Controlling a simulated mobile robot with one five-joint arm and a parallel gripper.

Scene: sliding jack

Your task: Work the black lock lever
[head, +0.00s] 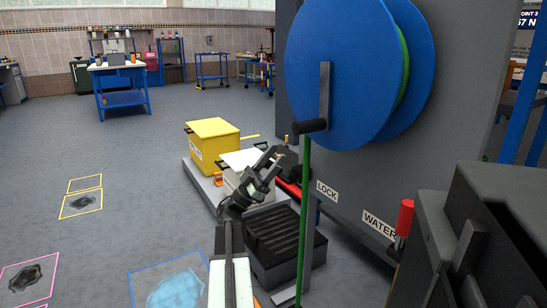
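A grey panel (358,184) carries a white LOCK label (327,191) near its left edge. I cannot clearly make out a separate black lock lever beside that label. A black handle (310,126) on a grey crank bar (325,90) sits on the large blue reel (345,70), above the label. My arm reaches up from the bottom centre. My gripper (284,157) is left of the panel edge, among dark parts, and lower left of the black handle. It looks apart from the handle. Its fingers are too small and dark to tell whether they are open or hold anything.
A green hose (304,220) hangs in front of the panel's left edge. A red handle (404,218) stands by the WATER label (380,225). A yellow box (213,142), a white box (243,160) and a black crate (272,232) stand near my arm. Floor at left is open.

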